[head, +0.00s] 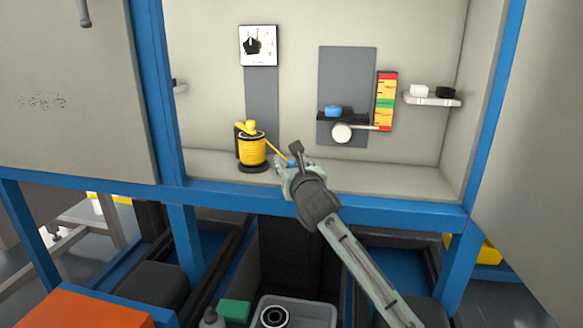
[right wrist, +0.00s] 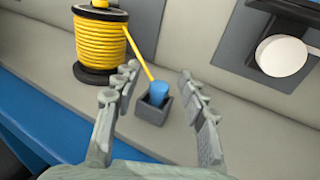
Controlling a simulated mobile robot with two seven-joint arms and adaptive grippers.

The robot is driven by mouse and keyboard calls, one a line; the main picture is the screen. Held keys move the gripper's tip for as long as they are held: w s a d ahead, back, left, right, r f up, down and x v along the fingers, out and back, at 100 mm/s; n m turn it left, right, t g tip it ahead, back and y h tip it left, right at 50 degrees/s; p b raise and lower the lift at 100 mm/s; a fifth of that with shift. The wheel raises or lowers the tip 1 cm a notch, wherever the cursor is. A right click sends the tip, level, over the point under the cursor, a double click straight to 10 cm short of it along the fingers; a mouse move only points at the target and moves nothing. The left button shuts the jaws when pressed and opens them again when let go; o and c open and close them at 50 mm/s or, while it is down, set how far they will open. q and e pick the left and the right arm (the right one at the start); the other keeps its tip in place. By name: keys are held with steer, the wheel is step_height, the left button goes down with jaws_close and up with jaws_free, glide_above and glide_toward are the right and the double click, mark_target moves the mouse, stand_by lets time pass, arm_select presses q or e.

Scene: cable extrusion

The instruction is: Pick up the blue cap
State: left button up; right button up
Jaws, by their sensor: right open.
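A small blue piece (right wrist: 157,93), which looks like the blue cap, sits upright in a square dark grey holder (right wrist: 153,110) on the ledge. A yellow cable runs down to it from the spool. Only a bit of this blue piece (head: 292,162) shows in the head view, beside my gripper. My right gripper (right wrist: 158,76) is open, with one finger on each side of the holder, apart from it. In the head view the right gripper (head: 292,172) is over the ledge. Another blue piece (head: 333,112) lies on a dark shelf at the back. My left gripper is not in view.
A yellow cable spool (head: 252,150) stands just left of the gripper. A white round knob (head: 342,133) and a coloured scale (head: 386,101) are on the back wall. A small shelf (head: 433,100) at right holds a white and a black piece. The ledge's right side is clear.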

mark_target(292, 160)
steer(key=shift+c, duration=0.6)
steer(key=c, duration=0.8)
steer(key=shift+c, duration=0.2)
steer(key=shift+r, duration=0.55)
step_height(292, 160, up, 3)
steer(key=shift+f+p, duration=0.1)
steer(key=shift+p, duration=0.25)
steer(key=shift+s+a+r, duration=0.15)
steer(key=shift+a+r, duration=0.4)
steer(key=shift+a, duration=0.1)
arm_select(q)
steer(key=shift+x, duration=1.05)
arm_select(e)
steer(key=s+a+r, duration=0.1)
steer(key=a+r, duration=0.5)
steer(key=a, duration=0.4)
steer(key=shift+s, duration=0.4)
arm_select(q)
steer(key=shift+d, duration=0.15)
arm_select(e)
steer(key=shift+a, duration=0.1)
